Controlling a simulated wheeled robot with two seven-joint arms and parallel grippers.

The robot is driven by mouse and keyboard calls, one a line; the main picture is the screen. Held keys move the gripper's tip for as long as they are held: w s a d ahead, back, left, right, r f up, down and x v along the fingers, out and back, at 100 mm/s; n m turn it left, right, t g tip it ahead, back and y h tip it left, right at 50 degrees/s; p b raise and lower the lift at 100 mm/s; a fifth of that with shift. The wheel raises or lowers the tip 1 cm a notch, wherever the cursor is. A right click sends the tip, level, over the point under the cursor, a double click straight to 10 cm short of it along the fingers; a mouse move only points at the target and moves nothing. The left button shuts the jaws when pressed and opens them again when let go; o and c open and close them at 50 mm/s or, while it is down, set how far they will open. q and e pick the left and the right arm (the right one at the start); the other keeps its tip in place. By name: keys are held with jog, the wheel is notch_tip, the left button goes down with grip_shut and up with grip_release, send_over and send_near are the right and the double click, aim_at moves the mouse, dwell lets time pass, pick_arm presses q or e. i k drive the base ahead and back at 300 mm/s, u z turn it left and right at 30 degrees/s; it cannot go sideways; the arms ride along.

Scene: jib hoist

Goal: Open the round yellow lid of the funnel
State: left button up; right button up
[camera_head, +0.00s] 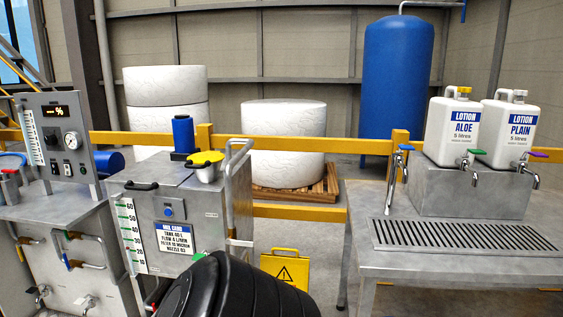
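The round yellow lid (207,157) sits on top of the funnel (206,174), which is pale and stands on the right part of the metal tank's top. The lid looks closed over the funnel mouth, with a small dark part at its edge. The lower front of the tank is partly hidden.
A blue cylinder (183,135) stands behind the funnel and a tall metal handle (229,190) rises at its right. A black handle (141,186) is on the tank's left top. A control panel (62,140) is at left, a metal table (455,270) at right.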

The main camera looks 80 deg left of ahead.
aim_at(206, 157)
jog(key=u, duration=3.55)
jog(key=k, duration=0.5)
jog(key=u, duration=1.15)
jog(key=i, duration=1.3)
jog(key=z, duration=0.75)
